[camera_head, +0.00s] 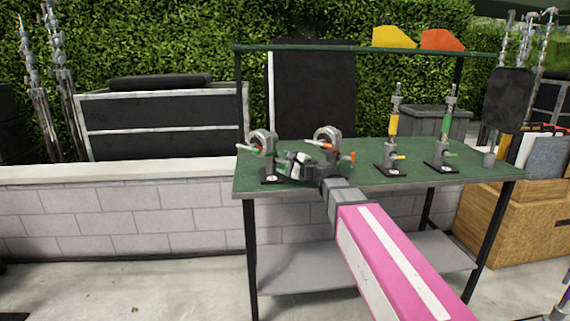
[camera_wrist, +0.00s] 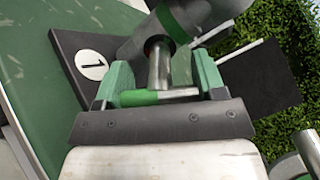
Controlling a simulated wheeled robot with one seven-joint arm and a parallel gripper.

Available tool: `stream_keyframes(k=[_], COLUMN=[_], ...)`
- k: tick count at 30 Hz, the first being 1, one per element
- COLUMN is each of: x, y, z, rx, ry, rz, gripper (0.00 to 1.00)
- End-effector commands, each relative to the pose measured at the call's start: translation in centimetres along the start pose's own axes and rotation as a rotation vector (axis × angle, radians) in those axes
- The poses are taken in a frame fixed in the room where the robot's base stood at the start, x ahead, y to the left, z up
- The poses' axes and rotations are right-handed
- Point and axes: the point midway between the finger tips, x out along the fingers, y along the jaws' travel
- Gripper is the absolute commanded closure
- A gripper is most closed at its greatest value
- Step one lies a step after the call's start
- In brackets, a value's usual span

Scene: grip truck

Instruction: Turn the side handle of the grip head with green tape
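The grip head with green tape (camera_wrist: 174,22) fills the top of the wrist view, beside a black base plate marked 1 (camera_wrist: 70,45). Its side handle (camera_wrist: 150,97), a short bar with a green end, lies crosswise in front of my palm. My gripper (camera_wrist: 163,78) has its green fingers apart, one on each side of the handle's metal stem. I cannot tell whether the fingers touch it. In the head view my gripper (camera_head: 291,164) is over the green table (camera_head: 345,178), just right of the leftmost grip head (camera_head: 262,140) and partly in front of it.
A second grip head (camera_head: 328,137) with orange-ended handles stands close to the right of my gripper. Farther right stand one upright post with yellow tape (camera_head: 393,125) and one with green tape (camera_head: 446,130). A low block wall (camera_head: 120,210) is at the left.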

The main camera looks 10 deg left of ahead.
Motion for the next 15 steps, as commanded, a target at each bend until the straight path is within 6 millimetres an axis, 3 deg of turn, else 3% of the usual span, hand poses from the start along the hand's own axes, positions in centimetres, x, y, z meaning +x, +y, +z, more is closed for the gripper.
stream_keyframes(k=[15], x=[-0.01], y=[-0.02], z=[0.02], rx=[-0.227], ry=[0.0], rz=[0.0], gripper=[0.6])
